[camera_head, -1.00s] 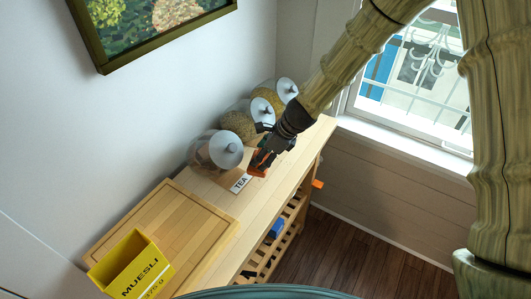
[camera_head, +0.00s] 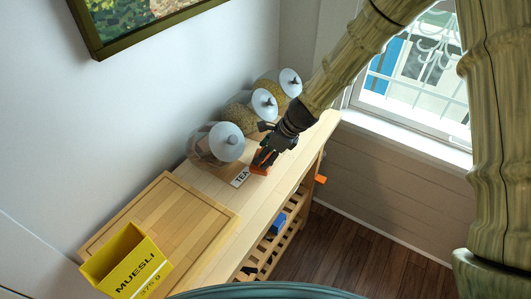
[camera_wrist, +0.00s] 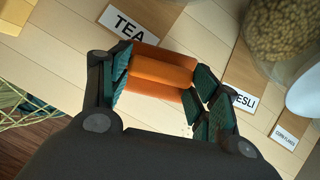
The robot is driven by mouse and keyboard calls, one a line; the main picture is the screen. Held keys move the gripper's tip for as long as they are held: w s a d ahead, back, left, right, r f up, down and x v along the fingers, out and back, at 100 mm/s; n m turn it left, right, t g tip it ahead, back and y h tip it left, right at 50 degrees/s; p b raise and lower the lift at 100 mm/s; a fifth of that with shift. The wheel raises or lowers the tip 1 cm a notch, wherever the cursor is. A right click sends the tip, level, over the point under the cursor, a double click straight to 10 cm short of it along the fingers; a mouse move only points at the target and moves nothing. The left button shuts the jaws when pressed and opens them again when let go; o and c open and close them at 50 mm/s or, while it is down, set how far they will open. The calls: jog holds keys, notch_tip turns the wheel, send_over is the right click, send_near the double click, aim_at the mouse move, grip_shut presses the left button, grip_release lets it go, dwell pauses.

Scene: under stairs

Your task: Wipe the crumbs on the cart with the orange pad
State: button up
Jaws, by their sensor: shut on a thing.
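The orange pad (camera_wrist: 160,72) is held between the fingers of my gripper (camera_wrist: 164,78) in the wrist view. In the head view the pad (camera_head: 260,169) is low at the wooden cart top (camera_head: 215,188), just right of the TEA card (camera_head: 240,177). My gripper (camera_head: 264,158) is shut on it there. Whether the pad touches the wood is hard to tell. A few tiny specks, possibly crumbs (camera_wrist: 187,131), show on the wood near the right finger in the wrist view. In the head view I cannot make out crumbs.
Three lidded jars (camera_head: 217,148) line the wall side, close behind my gripper. A cutting board (camera_head: 165,215) and a yellow muesli box (camera_head: 128,262) occupy the near left end. A blue item (camera_head: 278,222) lies on the lower rack. The front strip of the top is clear.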

jog(key=shift+w+f, duration=0.15)
jog(key=shift+f, duration=0.15)
jog(key=shift+f+b, duration=0.5)
jog(key=shift+f, duration=0.3)
dwell(0.3)
jog(key=shift+d, duration=0.1)
